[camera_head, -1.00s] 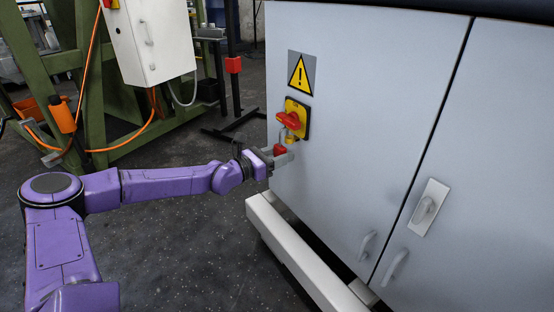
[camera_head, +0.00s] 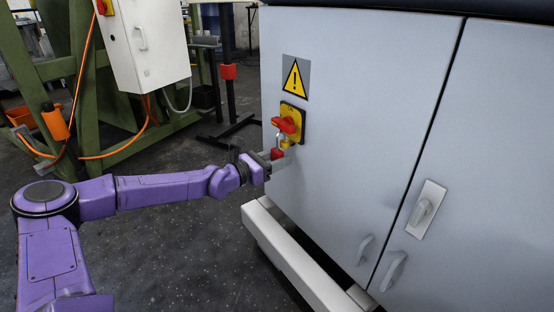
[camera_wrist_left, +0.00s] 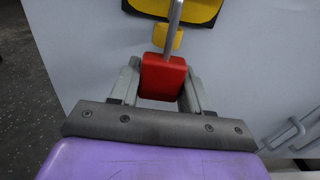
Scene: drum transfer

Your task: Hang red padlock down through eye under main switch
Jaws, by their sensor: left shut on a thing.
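The red padlock (camera_wrist_left: 162,78) is between the fingers of my left gripper (camera_wrist_left: 163,84) in the left wrist view, its metal shackle (camera_wrist_left: 174,18) pointing up. The left gripper (camera_head: 274,161) is shut on the padlock's body. In the head view the padlock (camera_head: 277,154) is just below the main switch (camera_head: 287,124), a red handle on a yellow plate. The yellow eye (camera_wrist_left: 168,38) under the switch is partly behind the shackle. I cannot tell whether the shackle passes through it. My right gripper is not in view.
The switch is on a grey cabinet (camera_head: 345,90) below a yellow warning sign (camera_head: 295,77). A white beam (camera_head: 295,258) runs along the cabinet's foot. A green frame with a white box (camera_head: 150,45) stands at the back left.

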